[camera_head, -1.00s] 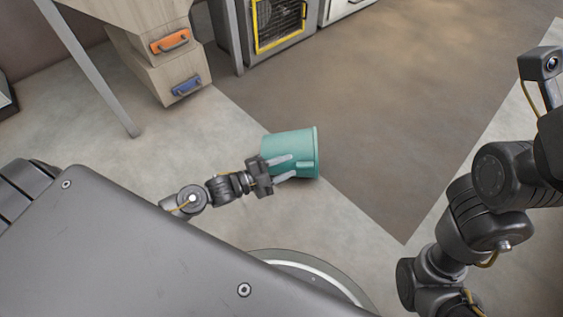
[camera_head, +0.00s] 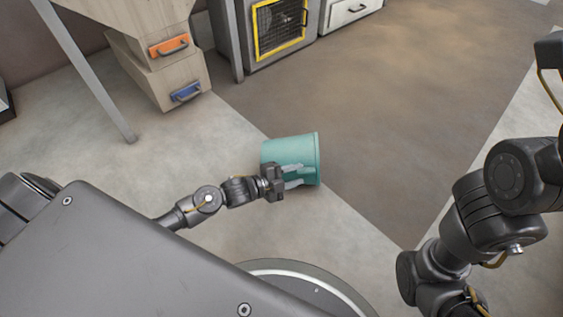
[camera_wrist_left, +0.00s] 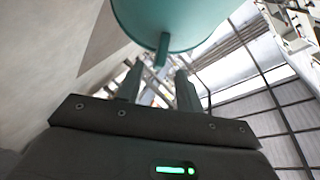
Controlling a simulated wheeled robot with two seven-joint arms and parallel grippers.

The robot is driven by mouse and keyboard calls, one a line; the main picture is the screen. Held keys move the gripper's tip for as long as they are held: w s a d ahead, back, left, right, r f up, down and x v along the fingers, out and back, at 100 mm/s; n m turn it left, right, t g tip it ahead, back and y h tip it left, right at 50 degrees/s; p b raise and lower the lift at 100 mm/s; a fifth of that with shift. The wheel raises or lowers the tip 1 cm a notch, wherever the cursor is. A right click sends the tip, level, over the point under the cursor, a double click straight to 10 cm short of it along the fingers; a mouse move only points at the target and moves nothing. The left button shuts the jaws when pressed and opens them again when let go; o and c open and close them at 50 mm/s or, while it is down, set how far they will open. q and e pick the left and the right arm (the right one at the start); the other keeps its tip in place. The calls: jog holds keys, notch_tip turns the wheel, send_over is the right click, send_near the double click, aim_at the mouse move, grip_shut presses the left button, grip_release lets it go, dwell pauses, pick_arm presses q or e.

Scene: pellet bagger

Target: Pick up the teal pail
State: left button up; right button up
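The teal pail (camera_head: 292,150) lies on its side on the floor in the head view, its rim end to the right. My left gripper (camera_head: 298,176) is at the near side of the pail, its two fingers apart and overlapping the pail in the picture. In the left wrist view the pail (camera_wrist_left: 185,18) fills the top, and its handle (camera_wrist_left: 162,50) points down toward the gap between the open fingers of my left gripper (camera_wrist_left: 158,84). I cannot tell whether the fingers touch the pail. My right gripper is out of view.
A yellow-framed machine (camera_head: 280,27) is at the back. The brown floor right of the pail is clear.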

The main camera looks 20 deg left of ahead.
aim_at(305, 172)
pick_arm(q)
jog(key=b+x, duration=0.1)
jog(key=x, duration=0.1)
jog(key=b+x, duration=0.1)
jog(key=b, duration=0.1)
jog(key=shift+w+d+f, duration=0.2)
jog(key=shift+d+f, duration=0.05)
jog(key=shift+f, duration=0.2)
jog(key=shift+w+d, duration=0.35)
jog(key=shift+w, duration=0.05)
jog(key=shift+r, duration=0.15)
jog(key=shift+c, duration=0.5)
grip_shut()
